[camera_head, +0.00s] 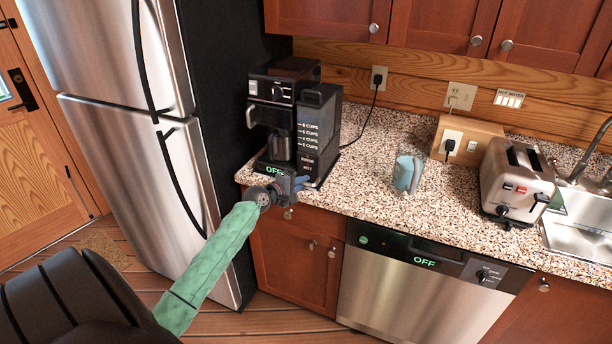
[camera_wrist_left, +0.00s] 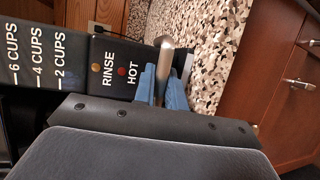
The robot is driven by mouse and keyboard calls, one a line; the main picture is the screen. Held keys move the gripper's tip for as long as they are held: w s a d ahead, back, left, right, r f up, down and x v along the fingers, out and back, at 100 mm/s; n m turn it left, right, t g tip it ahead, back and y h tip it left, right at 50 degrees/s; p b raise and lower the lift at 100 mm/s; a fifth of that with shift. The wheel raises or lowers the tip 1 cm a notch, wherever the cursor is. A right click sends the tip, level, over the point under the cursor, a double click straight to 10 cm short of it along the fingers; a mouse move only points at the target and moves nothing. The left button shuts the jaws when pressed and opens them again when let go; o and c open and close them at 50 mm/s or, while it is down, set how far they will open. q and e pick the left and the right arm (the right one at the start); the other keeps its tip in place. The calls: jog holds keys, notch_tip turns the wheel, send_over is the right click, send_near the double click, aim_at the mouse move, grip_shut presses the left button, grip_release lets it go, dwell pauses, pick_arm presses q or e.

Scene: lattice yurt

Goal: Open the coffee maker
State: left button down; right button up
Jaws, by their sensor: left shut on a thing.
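The black coffee maker (camera_head: 320,122) stands on the speckled counter beside the fridge, with a carafe (camera_head: 281,146) in its left bay. In the left wrist view its cup-marked side and its panel with RINSE and HOT lights (camera_wrist_left: 115,72) are close. My left gripper (camera_head: 297,187) is low at the coffee maker's front right corner. Its blue fingers (camera_wrist_left: 163,92) are shut on a silver, rod-like handle (camera_wrist_left: 165,60) next to the panel. Whether the handle joins the coffee maker is hidden. My right gripper is in neither view.
The speckled counter (camera_head: 375,182) is clear just right of the coffee maker. A steel fridge (camera_head: 125,125) is at left. A dishwasher (camera_head: 410,285) is below the counter.

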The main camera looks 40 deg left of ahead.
pick_arm(q)
jog(key=shift+s+d, duration=0.1)
jog(key=shift+s, duration=0.2)
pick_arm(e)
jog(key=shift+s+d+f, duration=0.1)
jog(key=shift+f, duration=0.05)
pick_arm(q)
jog(key=c, duration=1.5)
grip_release()
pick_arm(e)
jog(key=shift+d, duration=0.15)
pick_arm(q)
jog(key=shift+o, duration=0.2)
